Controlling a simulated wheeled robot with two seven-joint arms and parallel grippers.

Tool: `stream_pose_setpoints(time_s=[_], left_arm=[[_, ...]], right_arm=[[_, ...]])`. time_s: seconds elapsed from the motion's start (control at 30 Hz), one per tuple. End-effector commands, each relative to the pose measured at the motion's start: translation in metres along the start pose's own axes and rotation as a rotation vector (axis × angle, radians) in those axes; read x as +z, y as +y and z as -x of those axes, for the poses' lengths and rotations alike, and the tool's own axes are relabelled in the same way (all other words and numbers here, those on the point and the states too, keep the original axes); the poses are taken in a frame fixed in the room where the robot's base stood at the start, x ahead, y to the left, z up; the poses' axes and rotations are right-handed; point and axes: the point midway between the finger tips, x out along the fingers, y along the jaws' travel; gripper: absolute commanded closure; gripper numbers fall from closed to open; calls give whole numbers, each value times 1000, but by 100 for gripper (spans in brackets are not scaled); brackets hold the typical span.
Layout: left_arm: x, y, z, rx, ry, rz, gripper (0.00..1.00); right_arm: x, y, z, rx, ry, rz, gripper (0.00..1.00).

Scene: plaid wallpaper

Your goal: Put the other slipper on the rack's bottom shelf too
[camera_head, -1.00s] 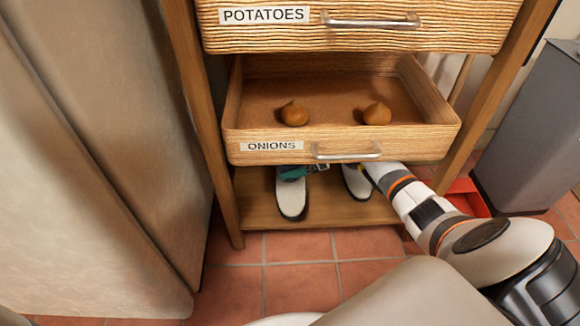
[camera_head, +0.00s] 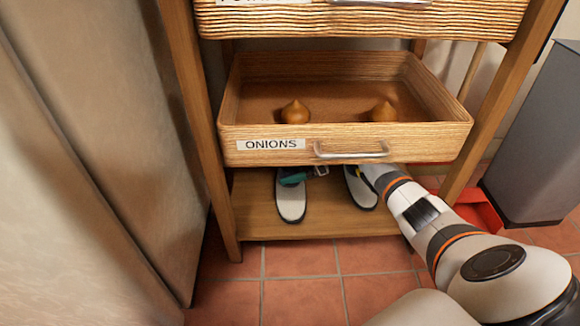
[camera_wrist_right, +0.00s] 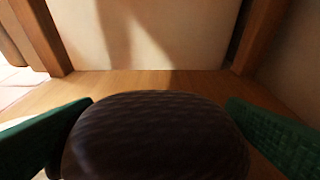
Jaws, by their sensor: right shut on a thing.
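Two white slippers with dark edges are at the rack's bottom shelf (camera_head: 330,222), under the open onion drawer. The left slipper (camera_head: 291,203) has its toe toward me. The right slipper (camera_head: 360,190) stands beside it, partly behind my right arm. My right gripper (camera_head: 293,177) reaches in from the right under the drawer. Its green fingers are shut on the left slipper. In the right wrist view the dark, textured slipper (camera_wrist_right: 155,135) fills the space between the fingers. I cannot tell whether its sole touches the shelf. The drawer hides the slippers' rear ends. My left gripper is out of view.
The pulled-out drawer (camera_head: 225,145), labelled ONIONS, holds two onions (camera_head: 295,112) and hangs close above my arm. Wooden rack posts (camera_head: 200,140) bound the shelf. A pale cabinet (camera_head: 95,180) stands left, a grey bin (camera_head: 550,135) right. Tiled floor lies in front.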

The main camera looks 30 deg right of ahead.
Motion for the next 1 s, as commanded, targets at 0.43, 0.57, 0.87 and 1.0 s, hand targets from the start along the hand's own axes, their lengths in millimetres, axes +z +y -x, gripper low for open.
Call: stream_pose_setpoints(time_s=[0.43, 0.57, 0.87, 1.0], left_arm=[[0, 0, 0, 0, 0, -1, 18], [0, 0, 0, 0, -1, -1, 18], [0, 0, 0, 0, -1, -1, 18], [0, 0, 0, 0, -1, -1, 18]], right_arm=[[0, 0, 16, -1, 0, 0, 0], [0, 0, 39, -1, 1, 0, 0], [0, 0, 73, 1, 0, 0, 0], [1, 0, 76, 2, -1, 1, 0]])
